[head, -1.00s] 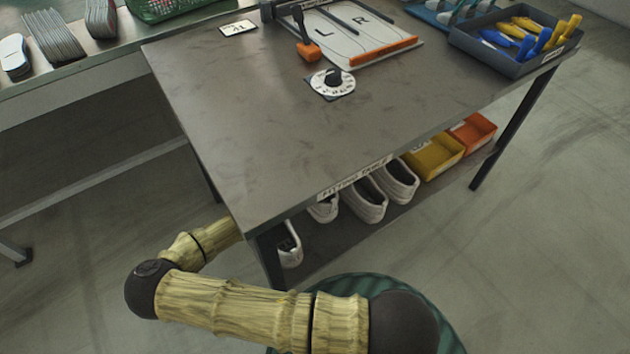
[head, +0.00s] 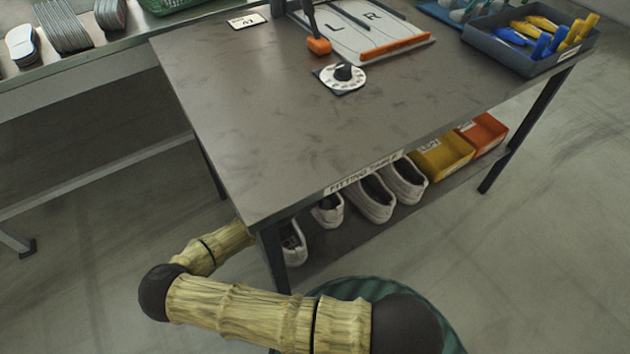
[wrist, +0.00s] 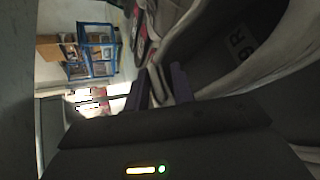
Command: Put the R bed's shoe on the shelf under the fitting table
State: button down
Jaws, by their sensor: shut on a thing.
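My gripper (wrist: 160,88) is shut on the wall of a white shoe (wrist: 195,25) in the wrist view. The shoe fills the right side there, and its dark inside bears a "9 R" label (wrist: 237,45). In the head view my gripper is hidden under the left end of the fitting table (head: 250,150). A white shoe (head: 294,245) shows beside the front leg, low at the shelf's left end; I cannot tell whether it is the held one. The shelf (head: 350,235) under the table carries more white shoes (head: 372,200) side by side.
A yellow bin (head: 443,160) and an orange bin (head: 485,133) stand at the shelf's right end. The front table leg (head: 274,260) is close to my arm. On top are a dial (head: 343,77), an L/R board (head: 350,30) and a grey tray (head: 530,55).

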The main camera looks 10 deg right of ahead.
jog(key=c, duration=1.2)
grip_release()
jog(key=shift+o, duration=0.2)
jog(key=shift+f, duration=0.1)
jog(key=shift+f, duration=0.1)
jog(key=shift+s, duration=0.1)
jog(key=p+v, duration=0.3)
jog(key=v, duration=0.4)
jog(key=shift+r, duration=0.4)
jog(key=shift+a, duration=0.15)
